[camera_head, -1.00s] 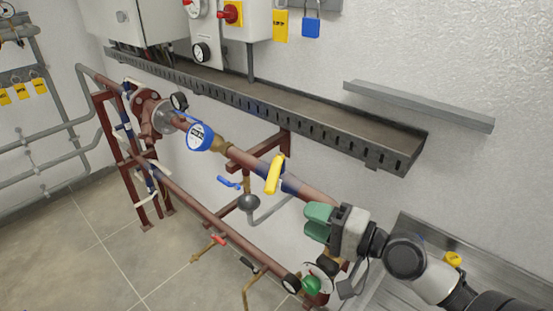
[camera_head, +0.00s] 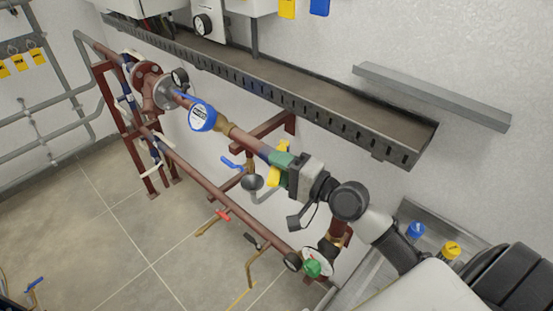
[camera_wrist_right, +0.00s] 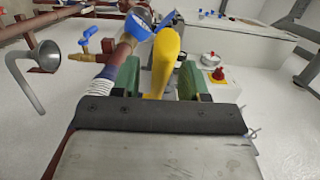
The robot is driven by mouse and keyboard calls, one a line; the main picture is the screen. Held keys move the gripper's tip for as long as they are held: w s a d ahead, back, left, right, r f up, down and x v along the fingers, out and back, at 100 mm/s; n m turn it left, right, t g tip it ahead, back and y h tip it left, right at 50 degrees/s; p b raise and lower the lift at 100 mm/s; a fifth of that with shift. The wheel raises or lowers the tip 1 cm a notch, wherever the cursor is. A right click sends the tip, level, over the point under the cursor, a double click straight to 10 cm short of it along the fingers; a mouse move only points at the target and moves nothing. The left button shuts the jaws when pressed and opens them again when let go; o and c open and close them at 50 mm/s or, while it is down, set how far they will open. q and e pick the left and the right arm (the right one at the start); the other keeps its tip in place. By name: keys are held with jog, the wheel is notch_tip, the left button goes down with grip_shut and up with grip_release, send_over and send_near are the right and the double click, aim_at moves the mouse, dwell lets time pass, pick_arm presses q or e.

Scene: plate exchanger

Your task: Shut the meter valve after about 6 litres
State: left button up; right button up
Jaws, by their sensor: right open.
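The blue-rimmed water meter (camera_head: 201,117) sits on the red pipe, and its dial is too small to read. A yellow valve handle (camera_head: 274,180) is on the same pipe, down and right of the meter. In the head view it slants across the pipe, partly hidden by my right gripper (camera_head: 281,164). In the right wrist view the yellow handle (camera_wrist_right: 163,58) stands between the two green fingers of my open right gripper (camera_wrist_right: 158,78). A gap shows beside the right finger. The meter (camera_wrist_right: 138,25) is beyond the fingers. My left gripper is not in view.
A grey cable tray (camera_head: 300,100) runs along the wall above the pipe. A blue-handled tap (camera_head: 232,163) and a grey funnel (camera_head: 252,182) are just below the pipe. The tiled floor at left is mostly clear.

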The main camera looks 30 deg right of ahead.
jog(key=shift+w+a, duration=0.2)
jog(key=shift+w, duration=0.1)
grip_shut()
